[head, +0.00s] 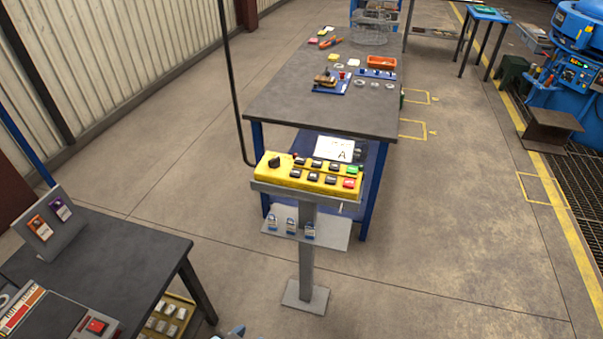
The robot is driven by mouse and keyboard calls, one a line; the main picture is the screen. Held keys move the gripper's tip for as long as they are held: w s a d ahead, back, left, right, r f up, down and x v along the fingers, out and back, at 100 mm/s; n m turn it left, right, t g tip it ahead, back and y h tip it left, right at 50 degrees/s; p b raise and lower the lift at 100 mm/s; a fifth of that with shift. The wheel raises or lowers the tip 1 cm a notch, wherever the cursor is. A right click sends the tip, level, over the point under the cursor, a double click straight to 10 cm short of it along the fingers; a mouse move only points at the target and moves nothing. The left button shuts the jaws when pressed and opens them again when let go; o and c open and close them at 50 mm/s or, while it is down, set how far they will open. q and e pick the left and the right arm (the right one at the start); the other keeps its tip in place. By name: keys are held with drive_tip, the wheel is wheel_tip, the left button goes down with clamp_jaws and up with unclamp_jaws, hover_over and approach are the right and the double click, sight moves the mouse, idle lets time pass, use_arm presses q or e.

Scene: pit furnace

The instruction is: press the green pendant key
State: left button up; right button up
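The yellow pendant (283,178) lies on top of a grey post stand in the middle of the head view. Its green key (352,169) is at the right end of the far row of keys. A red key (348,183) sits just in front of it, and several dark keys fill the rest of both rows. A black knob (274,161) is at the left end.
A black cable (233,90) hangs down to the pendant's left end. A long workbench (290,100) with small parts stands behind it. A dark table (130,255) is at the lower left. A lower shelf (334,235) juts from the post.

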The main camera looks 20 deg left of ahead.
use_arm(q)
clamp_jaws()
drive_tip(key=shift+d, duration=0.1)
idle(1.6)
